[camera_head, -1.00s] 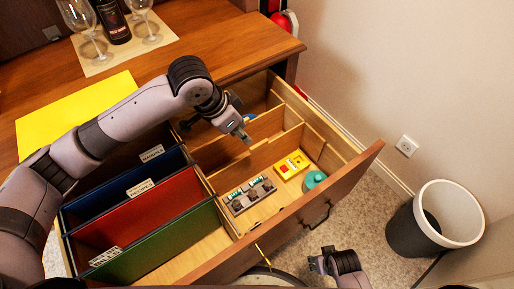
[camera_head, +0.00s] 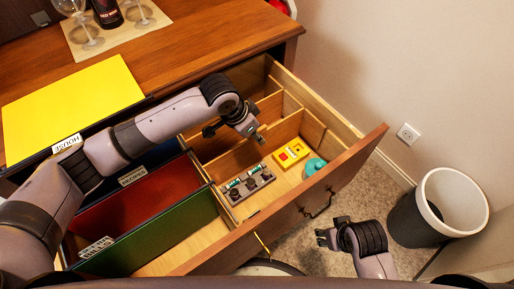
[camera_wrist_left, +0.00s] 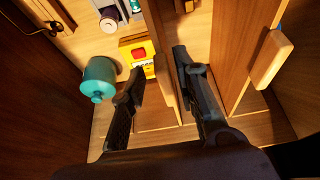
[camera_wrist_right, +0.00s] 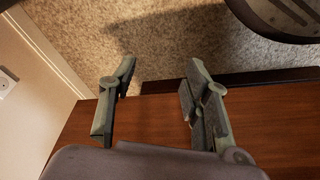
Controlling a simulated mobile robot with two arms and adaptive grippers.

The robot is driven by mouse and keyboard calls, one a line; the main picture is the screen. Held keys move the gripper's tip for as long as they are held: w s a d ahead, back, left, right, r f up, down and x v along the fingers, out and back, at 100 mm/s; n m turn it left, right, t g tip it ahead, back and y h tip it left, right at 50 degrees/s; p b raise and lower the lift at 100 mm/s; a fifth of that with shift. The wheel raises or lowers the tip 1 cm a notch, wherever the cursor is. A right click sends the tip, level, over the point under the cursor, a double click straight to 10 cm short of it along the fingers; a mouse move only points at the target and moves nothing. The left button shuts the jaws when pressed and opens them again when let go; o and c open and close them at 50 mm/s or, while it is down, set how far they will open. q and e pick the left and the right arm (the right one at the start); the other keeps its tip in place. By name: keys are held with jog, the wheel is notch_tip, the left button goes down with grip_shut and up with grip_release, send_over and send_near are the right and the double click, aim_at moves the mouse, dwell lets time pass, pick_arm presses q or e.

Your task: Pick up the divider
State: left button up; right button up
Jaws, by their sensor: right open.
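A thin wooden divider (camera_head: 284,131) stands upright across the open drawer, behind the compartment with small items. My left gripper (camera_head: 257,133) comes down over it from behind and hides part of it. In the left wrist view my left gripper (camera_wrist_left: 158,72) has its two fingers apart. A wooden panel (camera_wrist_left: 164,65) shows between them; I cannot tell whether a finger touches it. My right gripper (camera_head: 322,238) is outside the drawer, in front of its face. In the right wrist view my right gripper (camera_wrist_right: 158,82) is open and empty.
The near compartment holds a yellow block (camera_head: 291,153), a teal round item (camera_head: 314,166) and a grey rack (camera_head: 248,185). Red (camera_head: 150,203) and green (camera_head: 160,228) files stand at left. The drawer front (camera_head: 345,170) borders the compartments. A bin (camera_head: 452,207) stands at right.

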aim_at(257, 147)
pick_arm(q)
jog(key=x, duration=0.2)
jog(key=b+x, duration=0.1)
jog(key=x, duration=0.1)
jog(key=shift+w+d, duration=0.15)
jog(key=shift+w, duration=0.35)
pick_arm(e)
jog(key=v, duration=0.6)
jog(key=shift+w, duration=0.25)
pick_arm(q)
jog(key=shift+c, duration=0.4)
grip_shut()
